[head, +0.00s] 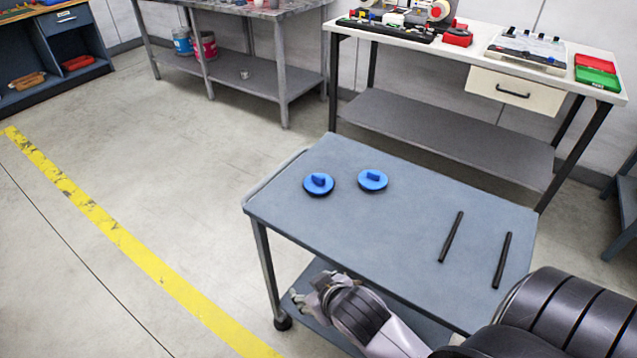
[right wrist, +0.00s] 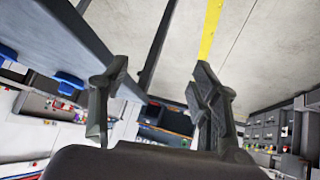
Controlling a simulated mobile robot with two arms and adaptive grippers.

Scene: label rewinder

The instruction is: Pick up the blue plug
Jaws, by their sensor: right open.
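Two blue plugs, round discs each with a raised grip bar, lie on the grey-blue cart top (head: 390,235). One plug (head: 319,184) is on the left and the other plug (head: 373,180) is just right of it. My right gripper (head: 303,298) is beyond the cart's near edge, low and in front of the plugs, apart from both. In the right wrist view my right gripper (right wrist: 160,70) is open and empty. That view looks upside down, with blue shapes, likely the plugs (right wrist: 69,80), at the left along the cart top. My left gripper is not in view.
Two black rods (head: 451,237) (head: 502,260) lie on the right part of the cart top. The cart's middle is clear. A white-topped workbench (head: 470,48) with equipment stands behind, and a grey table (head: 262,70) stands at the back left. Yellow tape (head: 135,250) marks the open floor.

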